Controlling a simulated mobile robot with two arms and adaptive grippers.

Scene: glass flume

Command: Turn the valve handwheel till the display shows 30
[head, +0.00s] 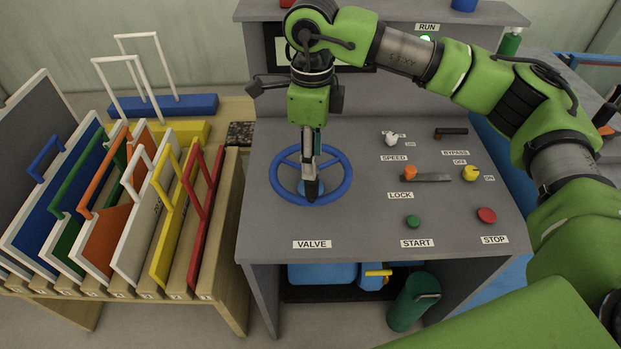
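The blue valve handwheel (277,187) lies on the sloping grey console top, above the label VALVE. My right gripper (311,190) comes down from above and its fingers reach into the wheel near the hub, hiding part of the hub and spokes. The fingers appear close together, seen edge-on; I cannot tell whether they are shut or touch the wheel. The dark display (356,66) on the console's back panel is mostly hidden behind my arm, and no number is readable. My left gripper is out of view.
Right of the wheel are the white speed knob (391,139), orange lock lever (409,173), black bypass handle (451,132), yellow knob (470,174), green start button (413,221) and red stop button (487,215). A wooden rack (232,245) of coloured gates stands at left.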

